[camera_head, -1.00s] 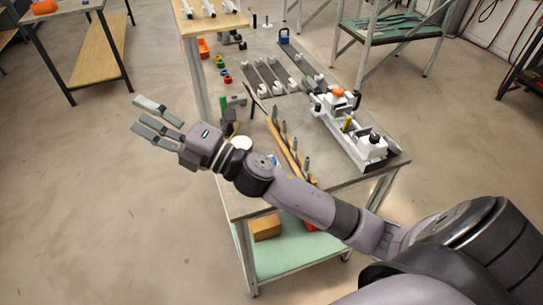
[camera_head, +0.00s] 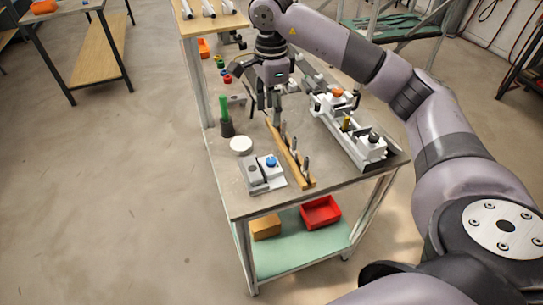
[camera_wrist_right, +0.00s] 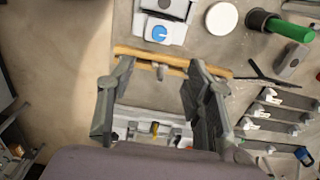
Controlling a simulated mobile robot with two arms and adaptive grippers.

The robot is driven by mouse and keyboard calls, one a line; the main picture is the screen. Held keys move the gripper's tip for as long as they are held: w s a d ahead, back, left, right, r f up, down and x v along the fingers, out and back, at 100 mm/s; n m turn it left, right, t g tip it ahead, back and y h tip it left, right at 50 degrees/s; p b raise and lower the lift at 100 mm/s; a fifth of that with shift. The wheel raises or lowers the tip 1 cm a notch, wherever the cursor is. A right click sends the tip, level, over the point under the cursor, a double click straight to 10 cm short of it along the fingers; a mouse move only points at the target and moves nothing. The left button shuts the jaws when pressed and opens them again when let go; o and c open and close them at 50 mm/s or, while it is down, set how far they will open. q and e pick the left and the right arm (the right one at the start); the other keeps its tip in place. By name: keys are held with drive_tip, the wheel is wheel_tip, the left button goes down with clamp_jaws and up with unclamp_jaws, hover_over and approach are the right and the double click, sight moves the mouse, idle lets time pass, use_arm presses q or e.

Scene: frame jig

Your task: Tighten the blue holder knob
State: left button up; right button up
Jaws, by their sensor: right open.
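The blue holder knob (camera_head: 271,161) sits on a small white and grey holder block (camera_head: 262,182) at the table's front left corner. In the wrist view the blue knob (camera_wrist_right: 159,33) shows near the top, with a pale pointer mark on it. My right gripper (camera_head: 269,104) points down above the middle of the table, behind the knob and apart from it. Its two fingers (camera_wrist_right: 158,90) are spread with nothing held between them, above the wooden tool rack's area. My left gripper is not in view.
A wooden rack (camera_head: 282,148) with several upright tools stands right of the holder. A white disc (camera_head: 241,144) and a green-handled tool (camera_head: 224,112) are behind it. A white jig (camera_head: 357,137) with an orange knob is at right. A red bin (camera_head: 321,211) is on the lower shelf.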

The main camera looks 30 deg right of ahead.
sight(271, 160)
wheel_tip(271, 160, down, 16)
drive_tip(key=p, duration=0.4)
drive_tip(key=shift+f, duration=0.7)
drive_tip(key=shift+c, duration=0.4)
clamp_jaws()
